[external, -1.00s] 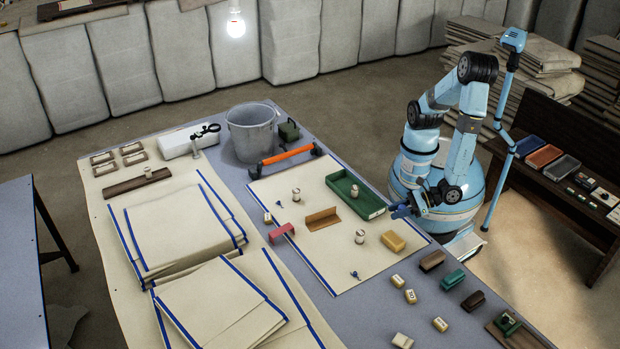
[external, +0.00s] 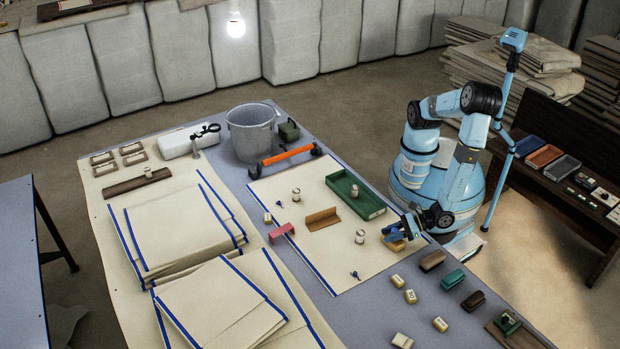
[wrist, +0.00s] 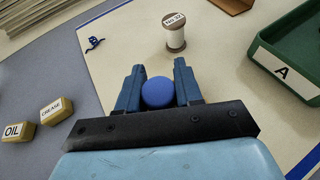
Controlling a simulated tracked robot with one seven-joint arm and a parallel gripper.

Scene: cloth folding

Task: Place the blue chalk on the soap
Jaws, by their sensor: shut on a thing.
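My gripper (wrist: 158,90) is shut on the blue chalk (wrist: 158,93), a round blue piece between its two fingers in the wrist view. In the external view my gripper (external: 393,232) is over the near right part of the cream cloth, just above a yellow block (external: 396,246). This plain block may be the soap; my gripper partly covers it. It does not show in the wrist view, where my gripper hides what is below. I cannot tell whether the chalk touches the block.
A white spool (wrist: 175,33) stands beyond my fingers. A green tray (wrist: 285,60) marked A lies to the right. Small yellow blocks marked OIL (wrist: 17,132) and CREASE (wrist: 55,111) lie to the left. A blue knotted bit (wrist: 94,43) lies near the cloth edge.

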